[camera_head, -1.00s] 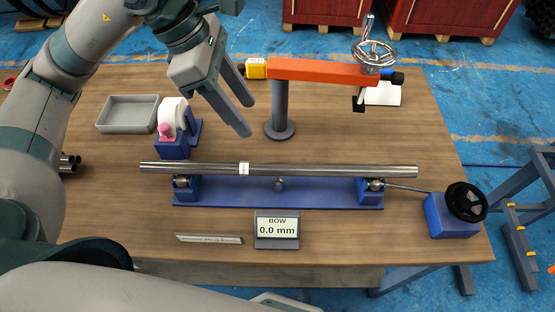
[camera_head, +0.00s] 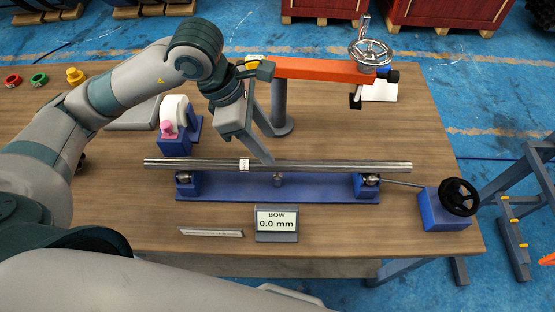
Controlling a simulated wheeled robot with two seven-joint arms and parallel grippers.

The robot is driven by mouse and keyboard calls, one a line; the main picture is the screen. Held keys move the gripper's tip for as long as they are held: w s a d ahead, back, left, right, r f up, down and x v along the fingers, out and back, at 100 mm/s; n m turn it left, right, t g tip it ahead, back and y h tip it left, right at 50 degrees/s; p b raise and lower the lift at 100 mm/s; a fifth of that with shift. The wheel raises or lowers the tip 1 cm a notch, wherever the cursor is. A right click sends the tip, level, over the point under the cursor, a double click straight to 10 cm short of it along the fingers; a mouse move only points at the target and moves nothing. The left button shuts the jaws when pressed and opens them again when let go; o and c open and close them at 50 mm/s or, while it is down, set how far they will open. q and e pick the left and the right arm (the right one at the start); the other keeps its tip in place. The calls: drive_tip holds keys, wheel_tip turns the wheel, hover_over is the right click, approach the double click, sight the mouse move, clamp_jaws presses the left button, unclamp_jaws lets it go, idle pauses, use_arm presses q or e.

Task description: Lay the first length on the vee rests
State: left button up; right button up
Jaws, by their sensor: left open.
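A long shiny metal tube (camera_head: 335,165) with a white band near its middle lies across the two rests on the blue base (camera_head: 235,186). The left rest (camera_head: 186,184) and the right rest (camera_head: 367,184) are blue blocks under the tube near its ends. My left gripper (camera_head: 268,148) is open and points down just behind the tube near the white band. No tube shows between its fingers, and I cannot tell whether a fingertip touches the tube. My right gripper is not in view.
A display (camera_head: 276,222) reading BOW 0.0 mm stands in front of the base. An orange arm (camera_head: 318,68) with a handwheel (camera_head: 370,52) reaches over the back. A blue crank box (camera_head: 440,210) is at right. A grey tray (camera_head: 133,117) is partly hidden behind my arm.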

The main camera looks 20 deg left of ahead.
sight(277, 165)
use_arm(q)
drive_tip(key=shift+x, duration=0.95)
drive_tip(key=shift+f+p, duration=0.15)
drive_tip(key=shift+p, duration=0.15)
drive_tip(key=shift+s+f+p, duration=0.15)
drive_tip(key=shift+f+p, duration=0.3)
drive_tip(key=shift+f, duration=0.15)
drive_tip(key=p+x, duration=0.1)
drive_tip(key=x, duration=0.2)
drive_tip(key=shift+s+a, duration=0.15)
drive_tip(key=shift+s, duration=0.05)
drive_tip(key=shift+w+f, duration=0.1)
drive_tip(key=shift+f, duration=0.45)
drive_tip(key=shift+r, duration=0.1)
clamp_jaws()
